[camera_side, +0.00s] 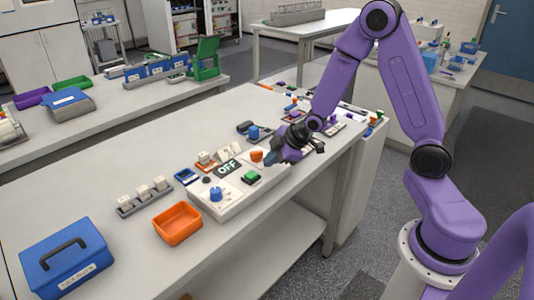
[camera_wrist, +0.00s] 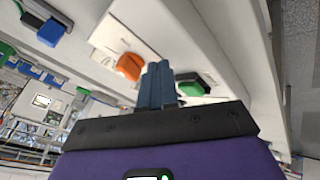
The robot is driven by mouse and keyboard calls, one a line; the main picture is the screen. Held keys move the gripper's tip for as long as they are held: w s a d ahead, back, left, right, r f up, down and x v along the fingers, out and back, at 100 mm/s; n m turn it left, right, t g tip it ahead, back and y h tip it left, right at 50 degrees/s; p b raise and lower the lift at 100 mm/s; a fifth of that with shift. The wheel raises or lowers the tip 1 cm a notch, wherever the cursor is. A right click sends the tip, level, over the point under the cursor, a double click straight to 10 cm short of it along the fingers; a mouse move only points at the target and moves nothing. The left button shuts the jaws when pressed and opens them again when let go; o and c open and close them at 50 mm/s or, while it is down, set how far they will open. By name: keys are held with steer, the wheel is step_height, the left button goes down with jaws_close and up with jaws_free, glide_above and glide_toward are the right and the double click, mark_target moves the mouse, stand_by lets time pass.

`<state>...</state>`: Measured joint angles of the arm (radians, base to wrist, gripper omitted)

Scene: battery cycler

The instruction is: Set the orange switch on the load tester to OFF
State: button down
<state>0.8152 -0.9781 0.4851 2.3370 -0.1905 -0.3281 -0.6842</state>
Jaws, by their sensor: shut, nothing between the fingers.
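The load tester (camera_side: 232,204) is a low white box near the front edge of the bench. Its orange switch (camera_side: 256,155) is at the far end of its top, and it also shows in the wrist view (camera_wrist: 130,67). I cannot tell which way the switch is set. A dark panel reading "OFF" (camera_side: 227,168) sits at the tester's back. A green button (camera_side: 250,178) and a blue knob (camera_side: 216,194) are on the same top. My gripper (camera_side: 270,158) is shut and empty, close beside the orange switch; in the wrist view its fingers (camera_wrist: 157,70) lie between the switch and the green button (camera_wrist: 193,84). Contact is unclear.
An orange bin (camera_side: 178,236), a rack of white blocks (camera_side: 130,206) and a blue case with a handle (camera_side: 50,262) stand left of the tester. Small parts, including a blue one (camera_side: 253,133), lie behind it. The bench front is clear.

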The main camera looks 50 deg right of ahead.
mark_target(256, 155)
steer(key=shift+w+d, duration=0.35)
steer(key=shift+w, duration=0.4)
steer(key=shift+w+d, duration=0.35)
steer(key=shift+w, duration=0.35)
